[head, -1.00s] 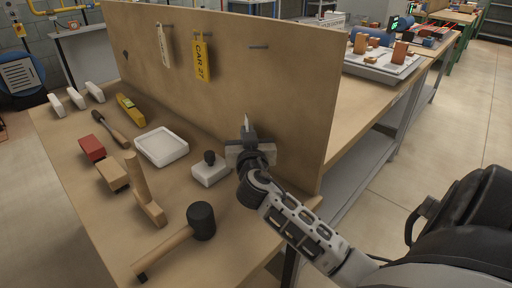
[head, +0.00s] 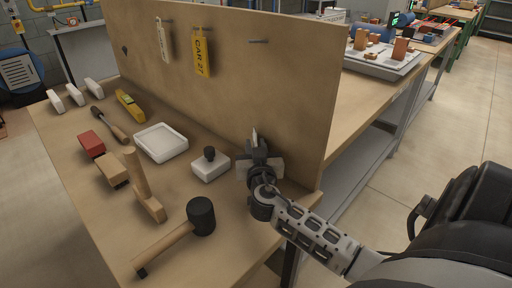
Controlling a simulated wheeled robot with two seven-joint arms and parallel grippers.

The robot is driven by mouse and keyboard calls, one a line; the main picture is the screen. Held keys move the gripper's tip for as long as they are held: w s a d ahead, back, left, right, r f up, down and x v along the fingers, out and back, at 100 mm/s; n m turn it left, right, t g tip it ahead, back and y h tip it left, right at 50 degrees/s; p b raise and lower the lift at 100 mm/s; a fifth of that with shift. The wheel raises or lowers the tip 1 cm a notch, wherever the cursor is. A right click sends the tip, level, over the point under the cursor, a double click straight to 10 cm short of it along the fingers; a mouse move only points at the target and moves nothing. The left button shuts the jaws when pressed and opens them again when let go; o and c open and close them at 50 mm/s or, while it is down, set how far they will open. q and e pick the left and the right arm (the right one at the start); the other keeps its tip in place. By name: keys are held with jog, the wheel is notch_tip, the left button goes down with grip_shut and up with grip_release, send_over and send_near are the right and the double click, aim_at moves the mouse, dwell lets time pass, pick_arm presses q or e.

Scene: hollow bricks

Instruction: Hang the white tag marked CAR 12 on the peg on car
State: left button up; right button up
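My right gripper (head: 256,146) is in front of the upright wooden board (head: 290,95), low and right of its pegs. Its dark fingers are shut on a thin pale piece, the white tag (head: 254,134) seen nearly edge-on; its marking cannot be read. A bare peg (head: 259,42) sticks out of the board at the right, above the gripper. A yellow tag marked CAR 27 (head: 201,52) hangs on the middle peg. Another white tag (head: 164,42) hangs on the left peg, its print too small to read. My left gripper is not in view.
On the bench lie a black-headed mallet (head: 201,217), a white block with a black knob (head: 210,165), a white tray (head: 161,142), a wooden hammer-like tool (head: 146,190), a red block (head: 92,144) and a yellow level (head: 130,106). The space before the bare peg is clear.

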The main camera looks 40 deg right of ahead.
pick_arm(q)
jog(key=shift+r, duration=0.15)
